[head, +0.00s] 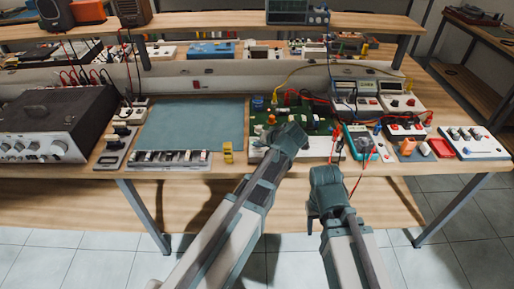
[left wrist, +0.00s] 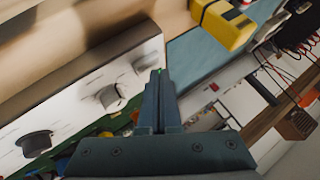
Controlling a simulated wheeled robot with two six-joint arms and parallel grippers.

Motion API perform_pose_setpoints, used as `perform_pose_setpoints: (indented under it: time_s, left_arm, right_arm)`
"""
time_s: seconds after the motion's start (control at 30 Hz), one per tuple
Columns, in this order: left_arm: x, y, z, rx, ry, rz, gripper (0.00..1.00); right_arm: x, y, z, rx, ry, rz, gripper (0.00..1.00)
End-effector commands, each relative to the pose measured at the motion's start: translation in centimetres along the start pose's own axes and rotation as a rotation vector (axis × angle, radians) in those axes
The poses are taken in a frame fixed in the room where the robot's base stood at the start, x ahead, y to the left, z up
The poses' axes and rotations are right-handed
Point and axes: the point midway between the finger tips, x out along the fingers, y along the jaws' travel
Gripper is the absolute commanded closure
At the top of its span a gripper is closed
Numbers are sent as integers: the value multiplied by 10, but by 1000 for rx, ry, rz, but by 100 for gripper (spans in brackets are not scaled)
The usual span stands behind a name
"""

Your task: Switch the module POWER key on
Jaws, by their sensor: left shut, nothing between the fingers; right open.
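A white module (head: 262,156) with a green circuit board (head: 318,127) behind its front panel stands at the bench's front edge, right of the blue mat. My left gripper (head: 290,138) is over it and covers part of it in the head view. In the left wrist view the white panel (left wrist: 75,80) carries grey knobs (left wrist: 110,98), and my shut left gripper (left wrist: 158,80) is by its end, with nothing held. A small green spot shows at the fingertips. I cannot make out the POWER key or its position. My right gripper (head: 325,190) is open, in front of the bench edge.
A yellow block (head: 228,152), also in the left wrist view (left wrist: 222,24), stands beside the blue mat (head: 192,125). A teal multimeter (head: 360,142) with red leads and several small boxes crowd the right. A large amplifier (head: 60,122) is at left.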

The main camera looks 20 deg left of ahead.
Motion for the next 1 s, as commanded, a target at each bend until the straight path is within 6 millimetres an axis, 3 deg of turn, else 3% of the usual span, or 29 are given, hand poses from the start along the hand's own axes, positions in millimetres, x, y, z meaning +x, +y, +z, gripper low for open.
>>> perform_pose_setpoints:
  time_s: [0.43,1.0]
  left_arm:
    - [-6,-4,-4,0,0,0,100]
    - [-43,-31,-31,0,0,0,100]
  right_arm:
    - [-8,1,0,0,0,0,50]
    - [-61,6,4,0,0,0,50]
